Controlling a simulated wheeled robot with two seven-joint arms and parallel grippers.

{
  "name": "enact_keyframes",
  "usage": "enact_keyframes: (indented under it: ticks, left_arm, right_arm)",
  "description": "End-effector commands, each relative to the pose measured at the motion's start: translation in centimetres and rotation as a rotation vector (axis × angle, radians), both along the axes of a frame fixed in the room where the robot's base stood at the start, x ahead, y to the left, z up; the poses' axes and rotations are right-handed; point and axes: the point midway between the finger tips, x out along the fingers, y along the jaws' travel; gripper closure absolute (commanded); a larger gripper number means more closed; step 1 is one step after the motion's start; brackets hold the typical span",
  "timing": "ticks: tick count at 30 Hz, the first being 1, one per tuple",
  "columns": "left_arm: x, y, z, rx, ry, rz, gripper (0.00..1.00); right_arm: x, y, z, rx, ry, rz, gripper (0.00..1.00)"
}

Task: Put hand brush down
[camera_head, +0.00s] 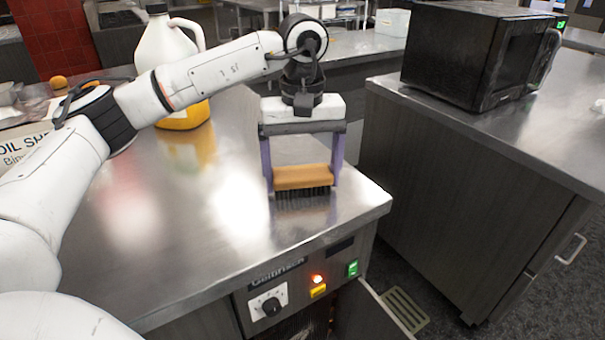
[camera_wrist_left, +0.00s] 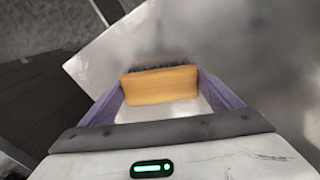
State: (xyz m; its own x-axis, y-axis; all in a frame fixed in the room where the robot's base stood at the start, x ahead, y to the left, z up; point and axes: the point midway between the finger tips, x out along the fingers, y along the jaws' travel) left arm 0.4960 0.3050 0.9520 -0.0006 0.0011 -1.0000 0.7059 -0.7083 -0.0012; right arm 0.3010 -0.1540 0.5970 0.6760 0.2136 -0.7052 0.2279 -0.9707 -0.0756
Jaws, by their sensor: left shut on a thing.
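The hand brush (camera_head: 302,178) has an orange-tan wooden back and dark bristles that point down. My left gripper (camera_head: 303,170) is shut on the brush, with a purple finger at each end of it. The brush is level over the right end of the steel counter (camera_head: 225,235), near its corner. The bristle tips are at or very close to the counter; I cannot tell if they touch. In the left wrist view the brush (camera_wrist_left: 160,86) sits between the fingers, its bristles mostly hidden behind the wood. My right gripper is not in view.
A white jug (camera_head: 165,50) and a yellow container (camera_head: 184,117) stand at the counter's back. A black microwave (camera_head: 478,55) sits on another counter (camera_head: 540,130) across a gap at the right. A control panel with a knob (camera_head: 271,306) is below the front edge. The counter's middle is clear.

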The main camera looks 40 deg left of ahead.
Motion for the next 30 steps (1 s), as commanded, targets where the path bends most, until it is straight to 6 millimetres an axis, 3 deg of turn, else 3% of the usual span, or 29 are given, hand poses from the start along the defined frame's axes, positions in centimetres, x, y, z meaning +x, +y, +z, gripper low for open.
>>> enact_keyframes:
  ticks: [10, 11, 13, 23, 30]
  left_arm:
    - [0.0, 0.0, -0.4, -0.001, -0.002, 0.0, 0.32]
    - [0.0, 0.0, -0.4, 0.0, -0.003, 0.0, 0.11]
    - [0.0, 0.0, -0.3, 0.0, -0.003, 0.0, 0.0]
    - [0.1, 0.0, 0.4, -0.001, -0.004, 0.0, 0.0]
    - [0.1, -0.1, 4.8, -0.001, -0.007, 0.0, 0.0]
  right_arm:
    - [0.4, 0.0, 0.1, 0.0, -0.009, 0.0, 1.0]
    - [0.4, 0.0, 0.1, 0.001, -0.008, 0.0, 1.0]
    - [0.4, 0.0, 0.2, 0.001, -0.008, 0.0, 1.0]
    - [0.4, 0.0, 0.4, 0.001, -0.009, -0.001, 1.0]
    - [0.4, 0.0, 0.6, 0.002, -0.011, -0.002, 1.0]
